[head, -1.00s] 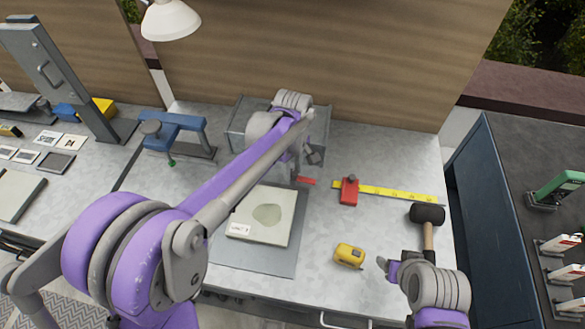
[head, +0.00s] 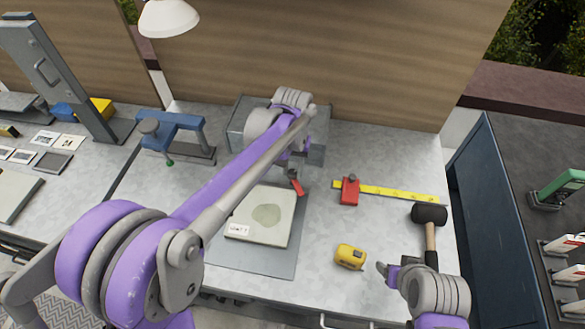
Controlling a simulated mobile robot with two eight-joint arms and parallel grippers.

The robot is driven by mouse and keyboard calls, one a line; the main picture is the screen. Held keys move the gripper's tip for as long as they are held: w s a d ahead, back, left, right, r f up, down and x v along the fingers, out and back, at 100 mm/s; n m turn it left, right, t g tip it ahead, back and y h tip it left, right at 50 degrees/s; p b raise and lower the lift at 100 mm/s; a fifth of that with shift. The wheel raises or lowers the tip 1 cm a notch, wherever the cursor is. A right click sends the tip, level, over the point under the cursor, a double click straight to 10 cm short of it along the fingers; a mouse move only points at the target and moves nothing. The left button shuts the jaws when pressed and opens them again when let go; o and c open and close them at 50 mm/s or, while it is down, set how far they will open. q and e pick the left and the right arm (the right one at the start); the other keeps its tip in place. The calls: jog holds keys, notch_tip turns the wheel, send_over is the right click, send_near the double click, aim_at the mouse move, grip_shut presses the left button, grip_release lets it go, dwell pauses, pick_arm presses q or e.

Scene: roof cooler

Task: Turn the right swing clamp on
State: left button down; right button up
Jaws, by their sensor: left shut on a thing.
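A red lever (head: 296,183), which looks like the right swing clamp, shows at the front right of a grey box-like fixture (head: 236,128) on the bench. It points toward the front of the bench, slanting slightly right. My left gripper (head: 296,171) reaches over the fixture from the left and is shut on the lever. My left arm hides much of the fixture, and any left clamp is not visible. My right gripper (head: 384,270) is low over the front right of the bench, away from the clamp; its jaws are too small to read.
A light plate (head: 250,226) lies on a grey mat (head: 285,262) in front of the fixture. To the right are a red block (head: 349,191), a yellow ruler (head: 395,192), a mallet (head: 429,216) and a yellow tape measure (head: 350,256). A blue clamp-like tool (head: 178,123) stands left.

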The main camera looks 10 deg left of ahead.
aim_at(293, 172)
pick_arm(q)
jog(key=m, duration=0.6)
jog(key=shift+m, duration=0.3)
pick_arm(e)
jog(key=shift+f, duration=0.35)
pick_arm(q)
jog(key=c, duration=0.6)
grip_release()
pick_arm(e)
jog(key=shift+s, duration=0.1)
pick_arm(q)
notch_tip(293, 172, up, 11)
jog(key=shift+f, duration=0.1)
pick_arm(e)
jog(key=shift+r, duration=0.45)
pick_arm(q)
jog(key=shift+s, duration=0.1)
